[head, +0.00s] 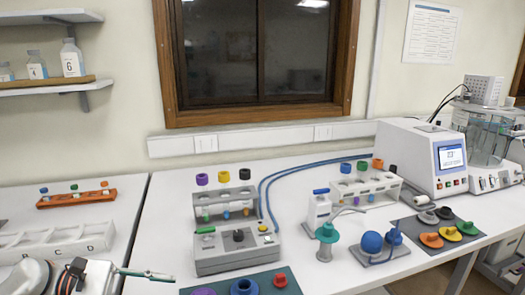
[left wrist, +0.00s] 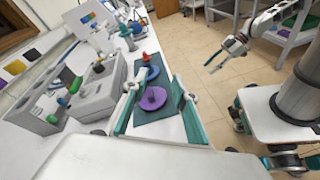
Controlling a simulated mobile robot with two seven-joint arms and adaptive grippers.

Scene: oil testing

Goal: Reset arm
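My left gripper (left wrist: 157,90) is open in the left wrist view, its two teal-lined fingers wide apart with nothing held between them. Beyond the fingers, a dark green mat (left wrist: 168,124) carries a purple disc, a blue disc and a red-orange piece. In the head view my left gripper (head: 147,274) enters low at the left, and only part of it shows, above the white bench's front area. My right gripper (left wrist: 218,58) shows only in the left wrist view, held out over the floor beside the bench. It is small there, and its finger opening is unclear.
A grey device (head: 238,257) with a tube rack stands right of my left gripper. A white compartment tray (head: 60,240) and an orange rack (head: 75,199) are at the left.

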